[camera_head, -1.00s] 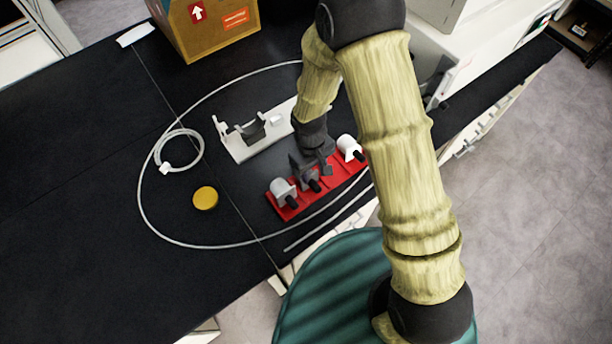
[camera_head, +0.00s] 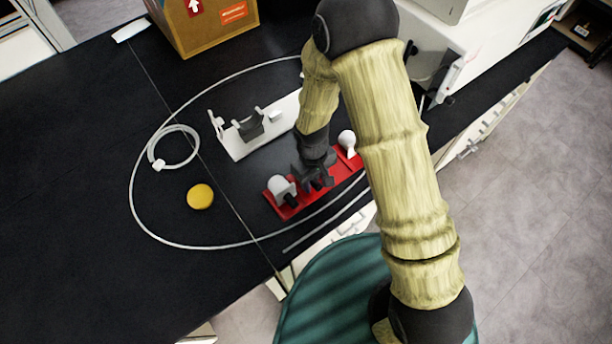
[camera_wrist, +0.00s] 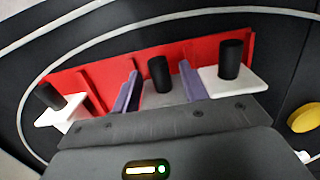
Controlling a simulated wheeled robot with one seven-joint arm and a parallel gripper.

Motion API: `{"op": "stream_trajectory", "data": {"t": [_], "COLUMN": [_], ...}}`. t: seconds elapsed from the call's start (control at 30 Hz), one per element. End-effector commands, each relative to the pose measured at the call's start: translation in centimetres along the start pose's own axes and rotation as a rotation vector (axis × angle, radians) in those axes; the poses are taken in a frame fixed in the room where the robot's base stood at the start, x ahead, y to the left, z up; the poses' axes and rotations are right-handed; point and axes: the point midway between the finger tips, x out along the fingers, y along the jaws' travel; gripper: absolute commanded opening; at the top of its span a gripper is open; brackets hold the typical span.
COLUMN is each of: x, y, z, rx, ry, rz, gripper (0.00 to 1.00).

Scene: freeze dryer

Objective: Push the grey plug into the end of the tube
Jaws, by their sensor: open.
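A red rack (camera_head: 338,175) holds three plugs with black stems. The middle plug is grey; its black stem (camera_wrist: 160,74) and grey base (camera_wrist: 163,97) show in the wrist view. My gripper (camera_wrist: 158,88) is open, with one finger on either side of this plug; contact cannot be told. In the head view my gripper (camera_head: 318,172) hides most of it. A pale plug (camera_head: 280,187) sits at the rack's left and a white plug (camera_head: 347,141) at its right. A thin white tube (camera_head: 133,190) lies in a wide loop on the bench, with a small coil (camera_head: 197,150) at left.
A white stand with a dark cradle (camera_head: 250,128) is behind the rack. A yellow disc (camera_head: 200,196) lies left of it. A cardboard box (camera_head: 215,30) is at the back and a white machine (camera_head: 490,45) at the right. The black bench is clear at left.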

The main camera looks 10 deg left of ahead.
Motion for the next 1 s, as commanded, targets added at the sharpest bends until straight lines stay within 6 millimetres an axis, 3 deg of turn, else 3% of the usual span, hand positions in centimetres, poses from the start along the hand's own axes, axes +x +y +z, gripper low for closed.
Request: {"op": "stream_trajectory", "data": {"t": [0.03, 0.2, 0.57, 0.8, 1.0], "x": [1.0, 2.1, 2.2, 2.2, 2.2], "y": [0.0, 0.0, 0.0, 0.0, 0.0], "z": [0.0, 0.0, 0.0, 0.0, 0.0], "rx": [0.0, 0.0, 0.0, 0.0, 0.0], "ry": [-0.001, -0.001, -0.001, 0.0, 0.0], "rz": [0.0, 0.0, 0.0, 0.0, 0.0], "gripper": [0.44, 0.44, 0.44, 0.0, 0.0]}}
